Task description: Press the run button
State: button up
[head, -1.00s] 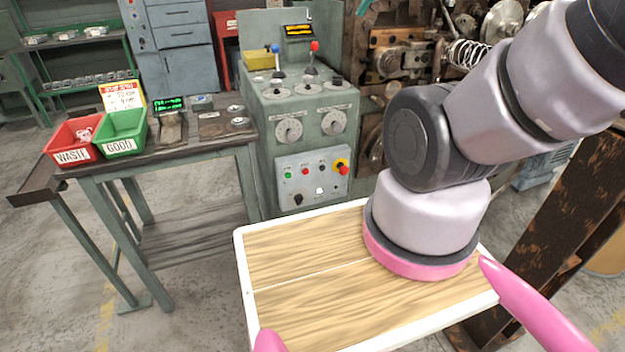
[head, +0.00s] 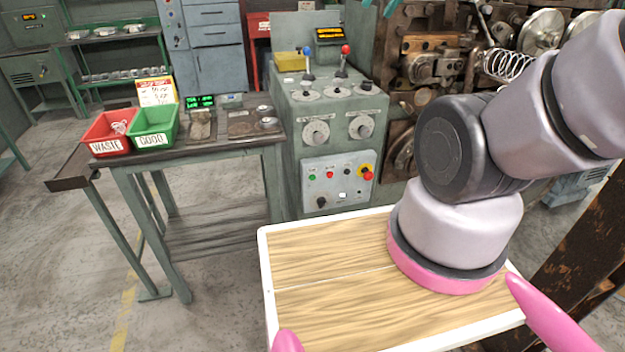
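The control console (head: 335,120) stands at the middle of the head view. On its light front panel (head: 338,188) are a green button (head: 312,177), a red button (head: 330,175), a dark button (head: 347,172), a white button (head: 342,195), a black knob (head: 322,202) and a red mushroom button (head: 367,174) on yellow. The labels are too small to read, so I cannot confirm which is the run button. My arm rises from its mount and leaves the picture at the upper right. My gripper is out of view; nothing is seen touching the panel.
A green bench (head: 225,147) stands left of the console, with a red WASTE bin (head: 108,146), a green GOOD bin (head: 154,141) and a small green-lit display (head: 200,102). The coiler (head: 435,60) with a spring (head: 508,64) stands right. Floor is open at lower left.

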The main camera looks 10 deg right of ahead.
grip_shut()
dwell(1.4)
